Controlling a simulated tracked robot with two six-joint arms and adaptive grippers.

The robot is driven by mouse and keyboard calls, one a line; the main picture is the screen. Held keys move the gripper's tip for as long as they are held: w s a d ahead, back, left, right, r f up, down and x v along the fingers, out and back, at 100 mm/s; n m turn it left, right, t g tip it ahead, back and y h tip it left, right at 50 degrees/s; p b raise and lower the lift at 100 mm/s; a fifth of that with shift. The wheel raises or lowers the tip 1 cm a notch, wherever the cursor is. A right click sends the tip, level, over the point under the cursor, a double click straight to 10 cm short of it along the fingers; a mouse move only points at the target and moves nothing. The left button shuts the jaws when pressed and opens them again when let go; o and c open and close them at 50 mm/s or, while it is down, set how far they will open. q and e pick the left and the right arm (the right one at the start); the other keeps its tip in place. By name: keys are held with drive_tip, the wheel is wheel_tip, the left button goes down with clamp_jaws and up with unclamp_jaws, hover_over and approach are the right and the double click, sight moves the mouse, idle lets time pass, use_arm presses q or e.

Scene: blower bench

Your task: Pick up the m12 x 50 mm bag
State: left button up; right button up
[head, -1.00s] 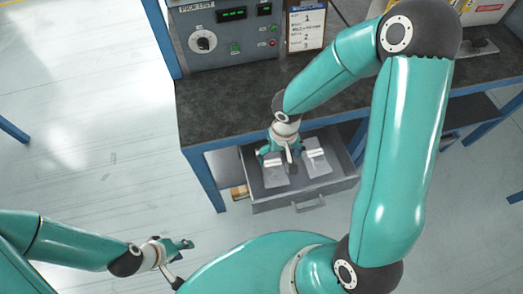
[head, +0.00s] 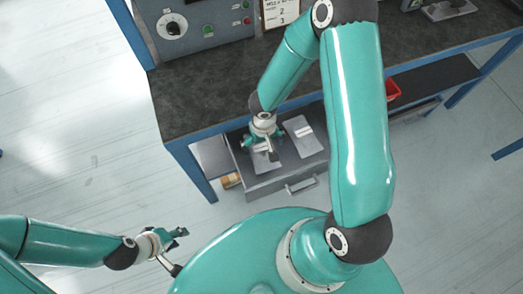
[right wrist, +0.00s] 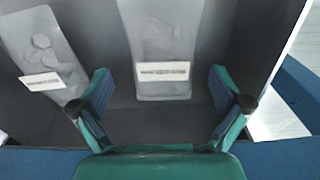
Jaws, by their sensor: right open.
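Two clear bags with white labels lie flat in the open drawer (head: 262,185); their print is too small to read, so I cannot tell which is the m12 x 50 mm bag. In the head view the left bag (head: 262,167) is partly hidden by my right gripper (head: 258,148), and the right bag (head: 305,143) lies clear. In the right wrist view one bag (right wrist: 163,45) lies between and beyond the open fingers of my right gripper (right wrist: 160,98). The other bag (right wrist: 50,55) is to the left. My left gripper (head: 180,233) is away from the drawer.
The drawer's walls stand close around the bags, with its handle (head: 301,186) at the front. The dark bench top (head: 200,95) overhangs behind. A control box (head: 190,25) stands on the bench, and a red bin (head: 393,90) sits below at the right.

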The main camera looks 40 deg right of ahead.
sight(262, 148)
drive_tip(key=shift+a+f+b, duration=0.15)
drive_tip(key=shift+f+b, duration=0.2)
drive_tip(key=shift+f, duration=2.25)
drive_tip(key=c, duration=1.2)
drive_tip(key=shift+w, duration=0.1)
drive_tip(key=shift+c, duration=0.8)
drive_tip(key=shift+r, duration=0.15)
